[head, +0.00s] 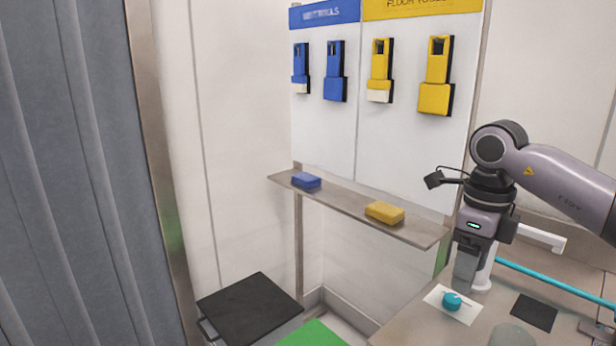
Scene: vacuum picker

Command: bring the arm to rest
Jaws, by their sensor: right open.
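My right gripper (464,284) points down at the right of the head view, low over the bench. It is just behind a small teal round object (452,301) that lies on a white card (438,296). I cannot tell whether the gripper touches the object. The fingers are seen side-on, and the gap between them does not show. My right arm (560,180) comes in from the right edge. My left gripper is out of view.
The bench (408,326) also holds a black square (534,312), a grey rounded object (511,336) and a teal rod (550,277). A narrow shelf (345,205) with blue (306,181) and yellow (384,212) blocks stands left of my arm. A black-lidded bin (250,307) is lower left.

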